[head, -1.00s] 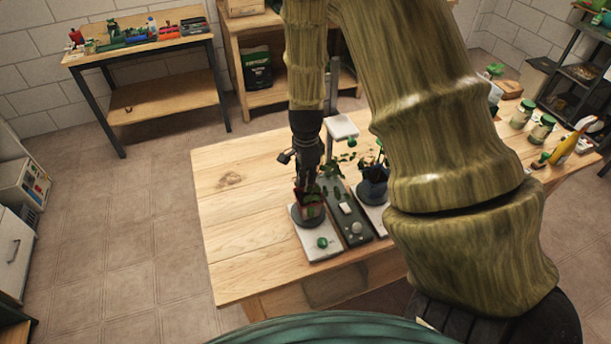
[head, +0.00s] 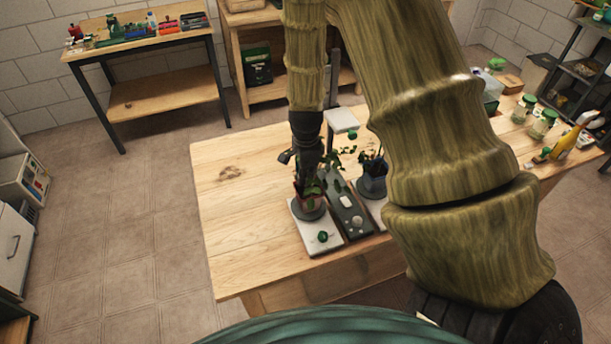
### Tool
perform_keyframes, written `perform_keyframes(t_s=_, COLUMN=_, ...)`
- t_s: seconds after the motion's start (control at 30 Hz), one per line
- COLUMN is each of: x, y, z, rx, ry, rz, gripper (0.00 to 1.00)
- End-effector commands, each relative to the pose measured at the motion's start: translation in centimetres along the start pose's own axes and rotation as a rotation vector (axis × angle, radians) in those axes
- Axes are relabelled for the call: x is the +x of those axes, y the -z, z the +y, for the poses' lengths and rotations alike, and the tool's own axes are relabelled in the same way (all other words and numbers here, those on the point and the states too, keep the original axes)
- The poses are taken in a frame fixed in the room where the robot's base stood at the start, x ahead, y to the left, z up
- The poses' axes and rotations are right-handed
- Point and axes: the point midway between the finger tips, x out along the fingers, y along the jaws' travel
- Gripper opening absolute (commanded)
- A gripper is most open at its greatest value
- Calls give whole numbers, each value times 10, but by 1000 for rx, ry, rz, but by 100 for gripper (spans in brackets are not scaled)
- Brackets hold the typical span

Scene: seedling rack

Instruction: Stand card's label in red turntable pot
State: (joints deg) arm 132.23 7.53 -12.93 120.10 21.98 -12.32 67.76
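The red pot (head: 299,194) holds a leafy green plant and stands on or just over a round dark turntable (head: 311,212). The turntable is on a white board (head: 325,238) with a green knob (head: 322,237). My gripper (head: 309,180) points down at the pot from above, among the leaves. Its fingers are small, dark and partly hidden, so I cannot tell if they are open or shut. I cannot make out a label or what the card shows. A blue pot (head: 373,185) with a plant stands to the right.
A dark panel (head: 350,218) lies between the two white boards. A post with a white plate (head: 341,118) rises behind it. Jars (head: 543,123) and a yellow bottle (head: 566,145) stand at the table's right. The table's left side (head: 235,215) is bare. My arm hides the middle right.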

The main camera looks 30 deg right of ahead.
Motion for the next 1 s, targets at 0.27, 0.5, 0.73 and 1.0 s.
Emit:
perform_keyframes(t_s=0.27, x=9, y=0, z=8, rx=1, ry=-18, rz=-2, gripper=30)
perform_keyframes(t_s=0.5, x=9, y=0, z=8, rx=1, ry=-18, rz=-2, gripper=30)
perform_keyframes(t_s=0.73, x=9, y=0, z=9, rx=1, ry=-19, rz=-2, gripper=30)
perform_keyframes(t_s=1.0, x=7, y=0, z=9, rx=2, ry=-20, rz=-2, gripper=30)
